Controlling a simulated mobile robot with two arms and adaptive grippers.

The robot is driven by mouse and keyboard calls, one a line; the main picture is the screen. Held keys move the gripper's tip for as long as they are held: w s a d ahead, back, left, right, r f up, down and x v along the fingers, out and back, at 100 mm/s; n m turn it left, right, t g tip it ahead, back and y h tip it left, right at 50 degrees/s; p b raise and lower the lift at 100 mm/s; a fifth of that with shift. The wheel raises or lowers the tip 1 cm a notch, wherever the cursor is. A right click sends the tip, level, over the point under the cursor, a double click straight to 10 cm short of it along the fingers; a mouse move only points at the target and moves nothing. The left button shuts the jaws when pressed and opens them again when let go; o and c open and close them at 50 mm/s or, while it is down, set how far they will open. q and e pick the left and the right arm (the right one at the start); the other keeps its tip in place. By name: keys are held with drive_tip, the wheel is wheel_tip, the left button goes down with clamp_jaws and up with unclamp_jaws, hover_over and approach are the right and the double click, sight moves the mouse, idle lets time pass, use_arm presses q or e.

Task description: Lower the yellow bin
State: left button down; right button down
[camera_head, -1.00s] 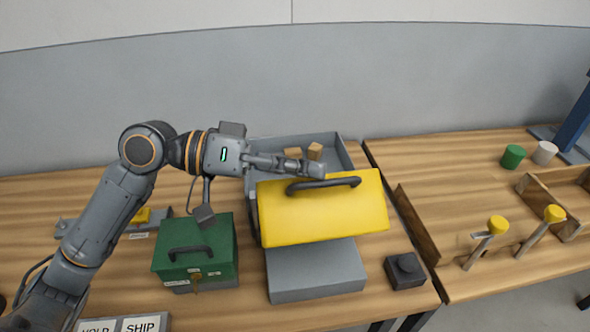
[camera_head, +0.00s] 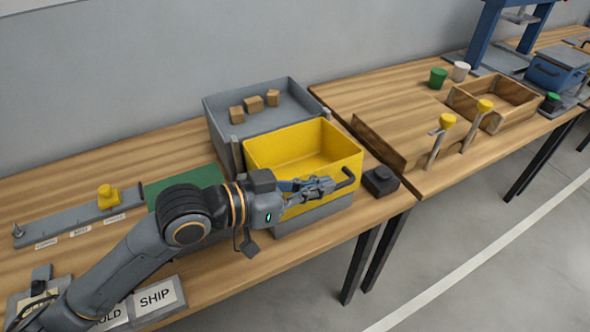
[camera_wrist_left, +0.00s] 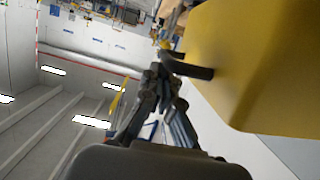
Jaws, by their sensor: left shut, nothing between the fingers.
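The yellow bin (camera_head: 305,153) sits level on a grey base (camera_head: 320,212), its open top up and its visible inside empty. Its dark handle (camera_head: 346,179) sticks out at the front; it also shows in the wrist view (camera_wrist_left: 190,68) against the yellow wall (camera_wrist_left: 255,60). My left gripper (camera_head: 328,185) is in front of the bin beside the handle. Its fingers are closed with nothing between them; whether they touch the handle I cannot tell. In the wrist view the fingertips (camera_wrist_left: 165,85) end close to the handle. My right gripper is in neither view.
A grey tray (camera_head: 222,134) behind the bin holds three brown blocks (camera_head: 253,104). A dark button box (camera_head: 380,181) stands right of the bin. The floor (camera_head: 440,240) in front is clear.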

use_arm(q)
drive_tip(key=shift+d+f+m+t+b, duration=0.15)
drive_tip(key=shift+f+m+t+b, duration=0.3)
drive_tip(key=shift+f, duration=1.05)
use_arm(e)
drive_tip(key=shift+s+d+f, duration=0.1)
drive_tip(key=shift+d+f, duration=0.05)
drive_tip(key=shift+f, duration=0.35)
